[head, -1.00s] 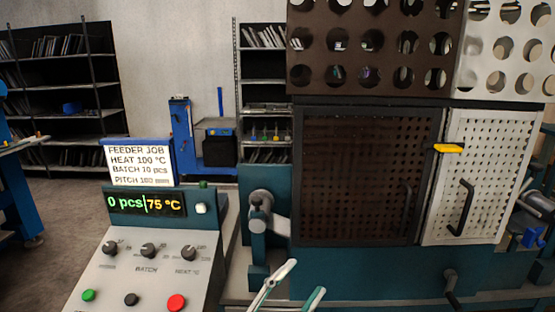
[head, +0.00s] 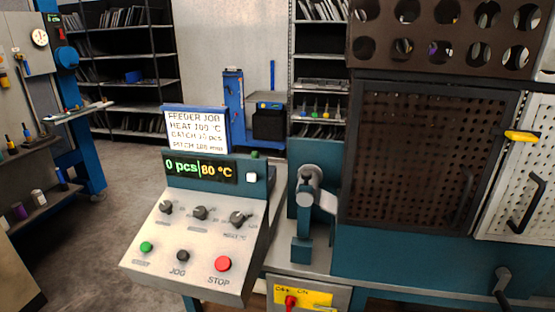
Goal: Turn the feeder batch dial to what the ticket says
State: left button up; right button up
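The feeder panel (head: 205,240) is a sloped light console at centre left. The batch dial (head: 200,212) is the middle of three dark knobs, between the left dial (head: 165,207) and the heat dial (head: 237,218). Its exact pointer setting is too small to tell. The display (head: 200,169) reads 0 pcs and 80 °C. The white ticket (head: 196,130) above it is headed FEEDER JOB; it seems to read heat 100 °C, batch 10 pcs, pitch 100 mm, though blurred. Neither of my grippers is in view.
Green (head: 147,247), black (head: 183,256) and red STOP (head: 222,264) buttons lie below the dials. A grey lever (head: 312,185) stands right of the panel, beside the perforated machine doors (head: 425,150). A red switch (head: 291,301) is at bottom. Floor at left is open.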

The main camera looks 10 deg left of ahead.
aim_at(199, 213)
jog(key=i+j, duration=0.1)
jog(key=j, duration=0.3)
jog(key=i+j, duration=0.15)
jog(key=j, duration=0.2)
jog(key=i+j, duration=0.1)
jog(key=j, duration=0.3)
jog(key=i+j, duration=0.1)
jog(key=j, duration=0.25)
